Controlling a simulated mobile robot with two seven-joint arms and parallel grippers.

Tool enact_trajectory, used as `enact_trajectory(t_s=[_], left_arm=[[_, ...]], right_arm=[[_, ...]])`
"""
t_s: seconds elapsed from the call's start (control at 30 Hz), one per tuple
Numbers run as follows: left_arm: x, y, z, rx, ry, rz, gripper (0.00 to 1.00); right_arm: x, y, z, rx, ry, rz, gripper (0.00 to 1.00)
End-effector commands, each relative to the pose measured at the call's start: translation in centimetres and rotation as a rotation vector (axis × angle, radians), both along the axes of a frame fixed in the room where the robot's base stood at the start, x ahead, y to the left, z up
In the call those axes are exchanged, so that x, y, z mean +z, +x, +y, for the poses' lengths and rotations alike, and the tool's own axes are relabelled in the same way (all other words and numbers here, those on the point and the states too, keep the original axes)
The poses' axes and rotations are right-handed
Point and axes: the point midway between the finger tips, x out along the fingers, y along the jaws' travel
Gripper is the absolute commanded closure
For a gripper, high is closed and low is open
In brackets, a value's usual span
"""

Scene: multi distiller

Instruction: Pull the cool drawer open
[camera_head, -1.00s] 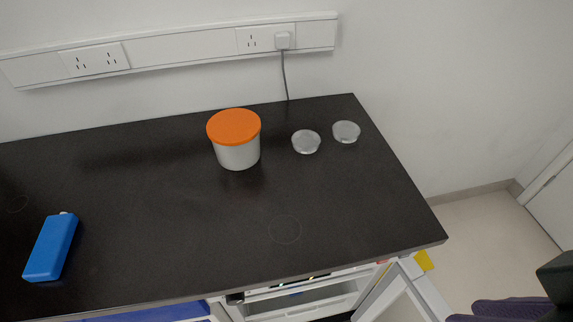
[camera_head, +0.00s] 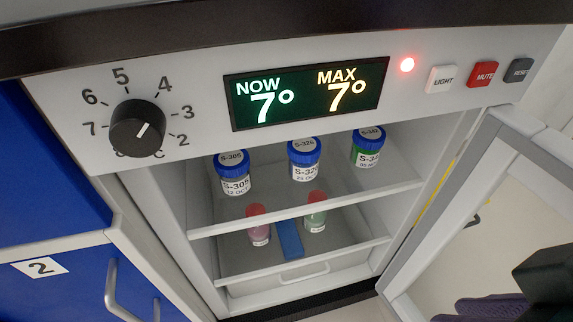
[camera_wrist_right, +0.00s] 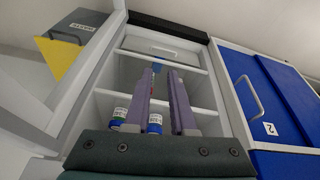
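The cool drawer (camera_head: 303,273) is a pale front with a slim handle at the bottom of the open fridge, below the shelves. It looks closed. In the right wrist view the drawer (camera_wrist_right: 188,57) shows at the top, with its handle across it. My right gripper (camera_wrist_right: 160,73) has two purple fingers held apart, with nothing between their tips. It points toward the fridge interior and drawer and appears short of the handle. In the head view its purple finger (camera_head: 490,308) shows at the lower right, outside the door frame. My left gripper is not in view.
The fridge door (camera_head: 465,190) stands open on the right. Blue-capped bottles, including S-305 (camera_head: 234,175), stand on the upper shelf. Red and green tubes and a blue block (camera_head: 289,240) sit lower. A blue cabinet (camera_head: 55,270) marked 2 adjoins the left. A control panel is above.

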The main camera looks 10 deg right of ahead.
Motion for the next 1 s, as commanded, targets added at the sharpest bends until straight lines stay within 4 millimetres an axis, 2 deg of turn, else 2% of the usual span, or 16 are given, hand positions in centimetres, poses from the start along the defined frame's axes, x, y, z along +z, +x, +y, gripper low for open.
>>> enact_trajectory(t_s=[0.03, 0.37, 0.47, 0.6, 0.7, 0.8, 0.87, 1.0], left_arm=[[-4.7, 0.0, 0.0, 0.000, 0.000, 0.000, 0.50], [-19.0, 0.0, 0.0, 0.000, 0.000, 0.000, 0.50], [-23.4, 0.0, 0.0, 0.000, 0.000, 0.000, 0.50], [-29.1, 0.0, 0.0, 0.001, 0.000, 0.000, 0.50], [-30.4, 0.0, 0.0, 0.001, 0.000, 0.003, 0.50], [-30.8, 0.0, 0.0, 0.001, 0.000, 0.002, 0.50], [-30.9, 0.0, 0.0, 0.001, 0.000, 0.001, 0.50], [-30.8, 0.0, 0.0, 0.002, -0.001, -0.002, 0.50]], right_arm=[[-4.8, 0.1, 0.2, 0.012, 0.002, -0.004, 0.77], [-20.6, 2.3, 2.3, 0.188, 0.020, -0.094, 0.77], [-25.9, 3.6, 3.9, 0.304, 0.026, -0.164, 0.77], [-33.6, 6.6, 7.5, 0.557, 0.010, -0.370, 0.77], [-35.8, 8.7, 9.7, 0.720, -0.065, -0.568, 0.77], [-37.2, 10.2, 10.6, 0.827, -0.208, -0.745, 0.77], [-37.7, 10.8, 10.5, 0.870, -0.327, -0.830, 0.77], [-38.4, 11.3, 8.7, 0.923, -0.648, -0.932, 0.77]])
